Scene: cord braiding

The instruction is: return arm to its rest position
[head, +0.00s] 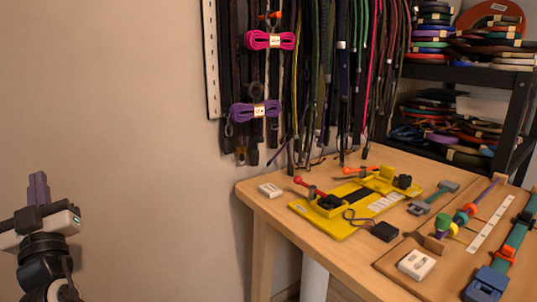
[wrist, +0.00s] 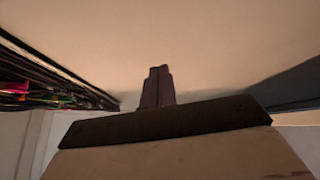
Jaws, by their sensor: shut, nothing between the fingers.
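My gripper (head: 38,188) is at the far left of the head view, in front of the bare wall and well away from the table. Its two purple-grey fingers point up and are closed together, with nothing between them. In the wrist view the fingers (wrist: 157,87) stand side by side against a plain pale surface. Part of my arm shows below the gripper in the head view; the rest is out of the picture.
Cords hang on the wall above, with pink (head: 270,40) and purple (head: 255,110) bundles. A black shelf (head: 465,75) stands behind. Space between gripper and table looks clear.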

